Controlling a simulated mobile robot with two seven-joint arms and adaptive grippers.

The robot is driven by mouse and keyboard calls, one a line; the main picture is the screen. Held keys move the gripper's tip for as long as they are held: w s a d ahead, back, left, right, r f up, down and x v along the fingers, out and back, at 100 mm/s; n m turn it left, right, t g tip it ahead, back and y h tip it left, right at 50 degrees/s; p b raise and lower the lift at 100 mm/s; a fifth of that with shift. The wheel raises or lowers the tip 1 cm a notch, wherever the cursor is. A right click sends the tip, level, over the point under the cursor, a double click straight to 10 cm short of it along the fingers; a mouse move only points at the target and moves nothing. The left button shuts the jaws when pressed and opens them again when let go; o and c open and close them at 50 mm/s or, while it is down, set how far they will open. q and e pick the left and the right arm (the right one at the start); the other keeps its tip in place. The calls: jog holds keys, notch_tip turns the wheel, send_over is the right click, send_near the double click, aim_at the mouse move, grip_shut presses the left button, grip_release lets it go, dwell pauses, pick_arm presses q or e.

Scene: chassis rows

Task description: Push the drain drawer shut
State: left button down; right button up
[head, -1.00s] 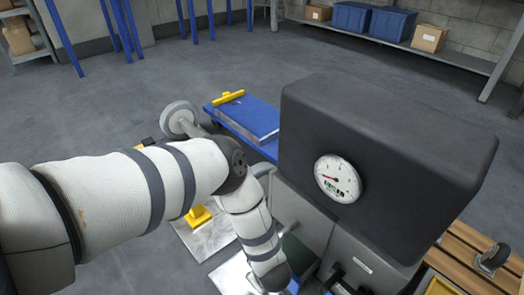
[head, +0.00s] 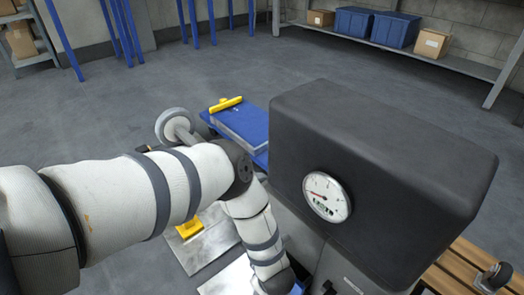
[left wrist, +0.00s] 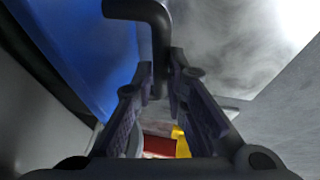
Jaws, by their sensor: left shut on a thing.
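The drain drawer is not clearly visible in either view. In the left wrist view, my left gripper (left wrist: 162,78) has its two fingers closed around a black bent handle (left wrist: 152,12), which runs down between the fingertips. I cannot tell what the handle is fixed to. In the head view my left arm reaches down beside the grey machine (head: 300,232), and its gripper is cut off below the picture. My right gripper is in neither view.
The machine has a black hood (head: 385,140) and a round gauge (head: 326,197). A blue cart top (head: 247,122) stands behind my left arm. A metal plate (head: 207,240) with a yellow block (head: 189,229) lies left of the machine. Open floor stretches behind.

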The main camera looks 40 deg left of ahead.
pick_arm(q)
jog(key=shift+s, duration=0.25)
jog(key=c, duration=1.6)
grip_release()
jog(key=shift+s, duration=0.1)
jog(key=v, duration=1.2)
